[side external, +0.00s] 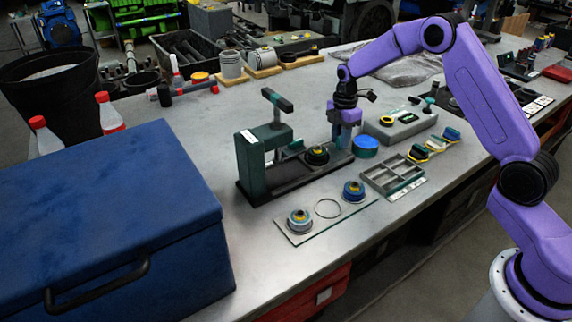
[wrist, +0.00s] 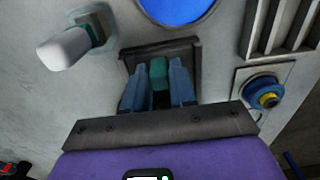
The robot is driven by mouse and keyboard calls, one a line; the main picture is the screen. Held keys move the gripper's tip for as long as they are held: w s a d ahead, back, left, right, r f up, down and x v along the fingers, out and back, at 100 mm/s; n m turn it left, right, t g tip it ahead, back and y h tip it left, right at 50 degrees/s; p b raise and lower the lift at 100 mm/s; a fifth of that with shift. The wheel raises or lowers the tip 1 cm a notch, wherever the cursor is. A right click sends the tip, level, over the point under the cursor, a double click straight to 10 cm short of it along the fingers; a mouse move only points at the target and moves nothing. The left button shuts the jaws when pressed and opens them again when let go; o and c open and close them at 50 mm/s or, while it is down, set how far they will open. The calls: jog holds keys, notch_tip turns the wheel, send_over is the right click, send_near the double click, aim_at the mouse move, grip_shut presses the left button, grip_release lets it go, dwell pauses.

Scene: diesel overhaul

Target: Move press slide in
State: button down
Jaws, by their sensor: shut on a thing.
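The press (side external: 262,158) is a green frame with a lever arm on top, standing on a long dark base. Its dark slide (side external: 328,168) extends out to the right of the frame. A black round part with a yellow centre (side external: 317,154) sits on the slide, right of the frame. My gripper (side external: 345,144) points down at the slide's right end. In the wrist view my gripper (wrist: 158,90) is shut on a small teal handle (wrist: 159,72) that stands on a dark plate. The fingers hide the handle in the side view.
A blue round dish (side external: 365,147) stands close right of my gripper. A grey control box (side external: 400,124) is behind it. A compartment tray (side external: 392,176) and a plate with round parts (side external: 325,209) lie in front. A large blue case (side external: 110,230) fills the left.

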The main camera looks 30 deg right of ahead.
aim_at(316, 148)
jog(key=shift+a, duration=0.1)
jog(key=shift+a, duration=2.2)
jog(key=shift+a, duration=2.2)
jog(key=shift+a, duration=1.9)
jog(key=c, duration=1)
grip_release()
jog(key=shift+c, duration=0.2)
jog(key=shift+r, duration=2.75)
